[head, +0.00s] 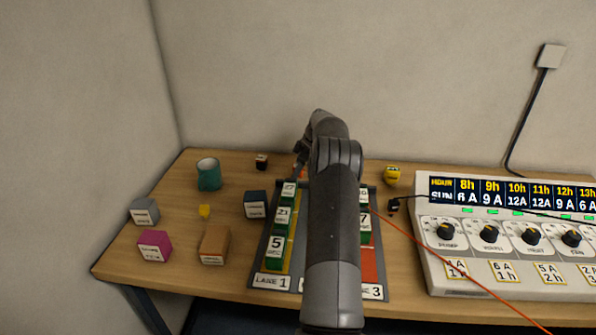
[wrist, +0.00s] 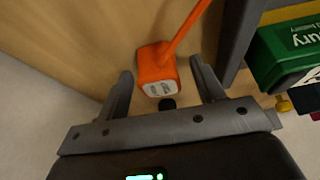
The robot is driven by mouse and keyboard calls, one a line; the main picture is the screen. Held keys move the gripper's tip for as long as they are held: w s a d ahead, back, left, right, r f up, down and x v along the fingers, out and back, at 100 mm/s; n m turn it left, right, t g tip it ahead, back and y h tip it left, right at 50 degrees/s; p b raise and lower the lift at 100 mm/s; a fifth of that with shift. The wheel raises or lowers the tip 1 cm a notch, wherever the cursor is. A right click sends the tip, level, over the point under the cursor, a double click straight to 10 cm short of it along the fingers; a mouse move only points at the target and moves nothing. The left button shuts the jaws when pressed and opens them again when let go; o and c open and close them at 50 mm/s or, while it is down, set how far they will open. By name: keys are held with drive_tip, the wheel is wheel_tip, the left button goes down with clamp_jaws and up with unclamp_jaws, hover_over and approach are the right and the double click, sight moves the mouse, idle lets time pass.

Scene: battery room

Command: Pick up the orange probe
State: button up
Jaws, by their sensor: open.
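The orange probe (wrist: 157,72) is a block-like orange body with a pale label and a dark tip, and an orange cable leaves it upward in the wrist view. My gripper (wrist: 161,68) is open, with one finger on each side of the probe and visible gaps between. I cannot tell the height of the fingers over the table. In the head view, a bit of orange (head: 297,173) shows beside my gripper (head: 300,160), behind the lane tray; my arm hides much of that area.
The lane tray (head: 271,282) with green battery blocks stands beside the probe. A control panel (head: 430,262) with knobs is at right. An orange cable (head: 440,257) runs across to its front. A teal mug (head: 208,175) and several coloured blocks are at left. Walls close the back and left.

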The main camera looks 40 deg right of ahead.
drive_tip(key=shift+f, duration=0.1)
drive_tip(key=shift+c, duration=0.3)
drive_tip(key=c, duration=1)
